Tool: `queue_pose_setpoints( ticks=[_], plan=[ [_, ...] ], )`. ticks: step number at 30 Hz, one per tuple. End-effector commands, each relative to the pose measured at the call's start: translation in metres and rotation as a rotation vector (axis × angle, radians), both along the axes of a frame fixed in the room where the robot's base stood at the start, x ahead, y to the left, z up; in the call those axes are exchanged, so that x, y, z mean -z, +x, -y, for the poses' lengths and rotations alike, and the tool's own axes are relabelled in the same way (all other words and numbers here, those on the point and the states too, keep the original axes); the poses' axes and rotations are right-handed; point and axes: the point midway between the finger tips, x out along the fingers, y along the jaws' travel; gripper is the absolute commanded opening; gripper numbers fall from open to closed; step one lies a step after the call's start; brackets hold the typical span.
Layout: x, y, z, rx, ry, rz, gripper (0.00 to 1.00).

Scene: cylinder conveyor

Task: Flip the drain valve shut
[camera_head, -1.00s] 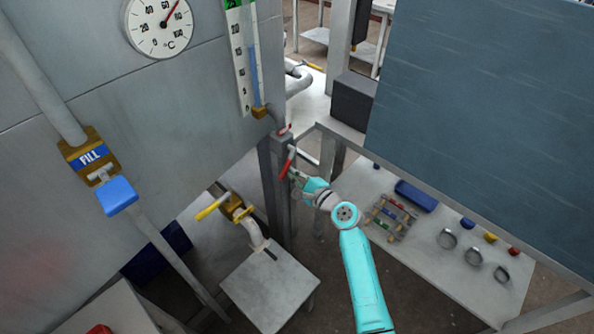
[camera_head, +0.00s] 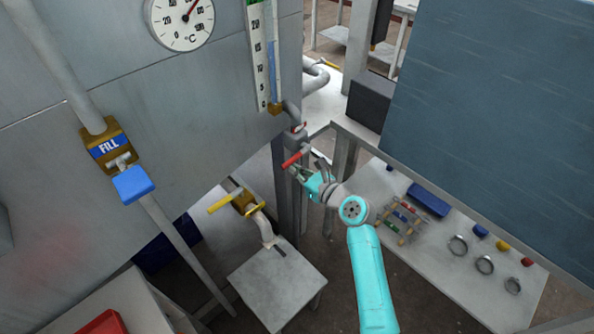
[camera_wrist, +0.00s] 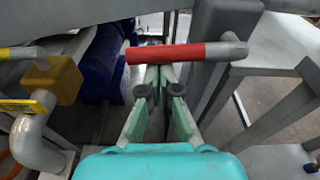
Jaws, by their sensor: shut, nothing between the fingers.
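The valve with the red lever (camera_head: 294,158) sits on a grey body (camera_head: 297,137) below the level gauge. The lever lies nearly level, pointing left and slightly down in the head view. In the wrist view the red lever (camera_wrist: 165,54) runs sideways across the top of my fingertips. My gripper (camera_head: 295,171) is shut and empty, just below the lever. In the wrist view my gripper (camera_wrist: 160,72) shows its fingertips close together under the lever; I cannot tell whether they touch it. A brass valve (camera_head: 246,203) with a yellow lever (camera_head: 225,200) is lower left. Neither valve shows a drain label.
A FILL valve (camera_head: 110,147) with a blue handle (camera_head: 133,184) is on the tank at left. A small grey stool (camera_head: 276,288) stands below the yellow-levered valve. Grey frame posts stand close beside my gripper. A bench (camera_head: 430,245) with parts is at right.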

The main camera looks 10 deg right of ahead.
Motion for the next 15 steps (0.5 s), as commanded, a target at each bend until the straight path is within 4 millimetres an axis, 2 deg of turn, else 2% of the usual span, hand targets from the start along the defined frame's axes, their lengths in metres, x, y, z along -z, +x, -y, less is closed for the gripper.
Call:
queue_pose_setpoints(
  ticks=[15],
  plan=[
    [-0.0096, -0.0011, -0.0023, 0.0, -0.006, 0.006, 0.0]
  ],
)
